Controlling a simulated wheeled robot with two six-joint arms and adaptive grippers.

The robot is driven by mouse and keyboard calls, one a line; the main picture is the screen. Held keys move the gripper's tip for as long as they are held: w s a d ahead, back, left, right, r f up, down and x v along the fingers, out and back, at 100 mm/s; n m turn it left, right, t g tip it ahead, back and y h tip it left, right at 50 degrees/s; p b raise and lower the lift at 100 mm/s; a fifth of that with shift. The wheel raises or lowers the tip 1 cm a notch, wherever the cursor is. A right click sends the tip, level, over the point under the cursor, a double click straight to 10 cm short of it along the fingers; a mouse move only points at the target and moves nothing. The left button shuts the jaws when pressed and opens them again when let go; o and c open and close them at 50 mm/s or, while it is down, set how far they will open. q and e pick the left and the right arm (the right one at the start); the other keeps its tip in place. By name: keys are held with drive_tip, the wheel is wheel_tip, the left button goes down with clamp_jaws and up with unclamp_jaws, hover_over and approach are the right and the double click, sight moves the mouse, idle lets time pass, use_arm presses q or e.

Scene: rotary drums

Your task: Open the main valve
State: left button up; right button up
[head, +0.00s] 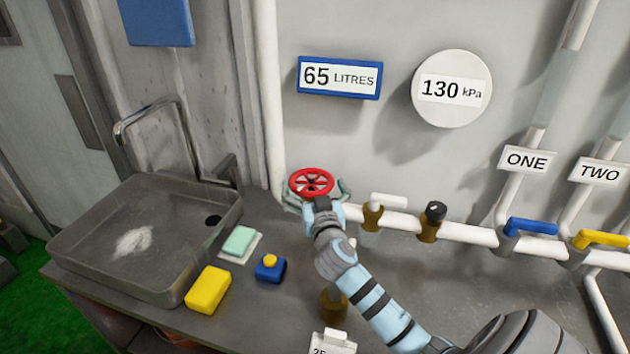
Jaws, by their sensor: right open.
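A red handwheel valve (311,181) sits on the white pipe run (390,217), next to the upright pipe at the wall. My right gripper (317,188) is at the wheel. Its fingers are spread, one at the wheel's left side and one at its right. I cannot tell whether they touch the rim. The gripper covers the lower part of the valve and its joint with the pipe. My left gripper is out of view.
Blue (531,226) and yellow (601,239) lever valves stand at right, with a black-knobbed brass fitting (433,215) nearer. A metal sink (150,235), yellow sponge (208,290), green soap (240,241) and blue button box (270,270) are left. Wall displays read 65 litres (339,77) and 130 kPa (452,89).

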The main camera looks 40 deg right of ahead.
sight(311, 180)
drive_tip(key=x, duration=0.3)
drive_tip(key=shift+w+d, duration=0.1)
drive_tip(key=shift+w, duration=0.2)
drive_tip(key=shift+s, duration=0.1)
drive_tip(key=c, duration=0.8)
drive_tip(key=n+t+y+p, duration=0.1)
drive_tip(key=n+y, duration=0.1)
drive_tip(key=y, duration=0.1)
drive_tip(key=shift+d+r, duration=0.1)
drive_tip(key=shift+n+t+y+p, duration=0.5)
drive_tip(key=shift+n+y+p, duration=0.25)
drive_tip(key=shift+y, duration=0.35)
drive_tip(key=o, duration=0.8)
drive_tip(key=shift+s, duration=0.1)
